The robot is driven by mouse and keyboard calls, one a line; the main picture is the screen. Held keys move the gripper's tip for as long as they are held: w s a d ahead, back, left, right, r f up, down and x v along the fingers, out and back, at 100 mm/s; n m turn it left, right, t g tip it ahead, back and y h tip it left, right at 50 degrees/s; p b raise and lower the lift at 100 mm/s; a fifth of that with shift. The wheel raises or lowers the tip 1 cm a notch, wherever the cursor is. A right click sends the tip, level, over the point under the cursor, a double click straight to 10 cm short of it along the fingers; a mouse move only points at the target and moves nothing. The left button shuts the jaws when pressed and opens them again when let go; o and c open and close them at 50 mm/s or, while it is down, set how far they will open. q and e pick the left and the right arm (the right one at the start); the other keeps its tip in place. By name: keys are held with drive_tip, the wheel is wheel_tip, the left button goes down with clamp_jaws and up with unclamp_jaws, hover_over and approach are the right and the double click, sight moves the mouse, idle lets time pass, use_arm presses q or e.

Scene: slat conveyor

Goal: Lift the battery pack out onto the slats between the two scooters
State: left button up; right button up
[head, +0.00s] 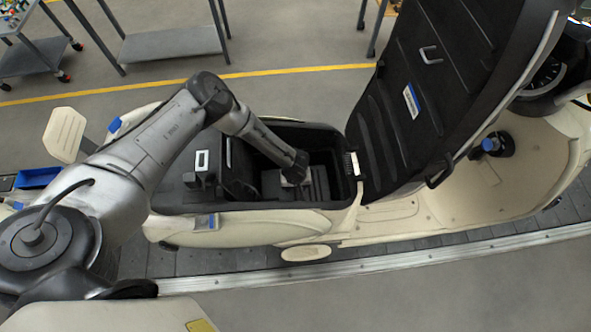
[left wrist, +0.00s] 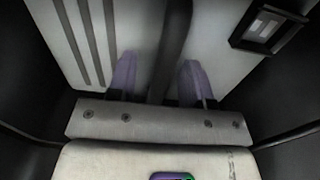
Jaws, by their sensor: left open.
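The battery pack (head: 319,184) sits inside the open dark bay of the cream scooter (head: 260,228), partly hidden by my left arm. My left gripper (head: 294,176) is down in that bay over the pack. The left wrist view shows the grey pack top (left wrist: 215,35) with dark grooves and a dark handle bar (left wrist: 173,40). The open fingers of my left gripper (left wrist: 158,78) stand on either side of the bar. Whether they touch it I cannot tell. The dark slats (head: 190,262) show along the scooter's near side. My right gripper is out of view.
The raised black seat lid (head: 425,100) stands right of the bay. The bay rim and dark walls closely surround my gripper. A pale metal rail (head: 400,259) edges the conveyor. Grey carts (head: 170,44) stand behind a yellow floor line. A second scooter is not clearly visible.

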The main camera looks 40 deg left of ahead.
use_arm(q)
clamp_jaws()
drive_tip(key=shift+r, duration=0.1)
idle(0.5)
drive_tip(key=shift+w+d+r, duration=0.1)
drive_tip(key=shift+r, duration=0.05)
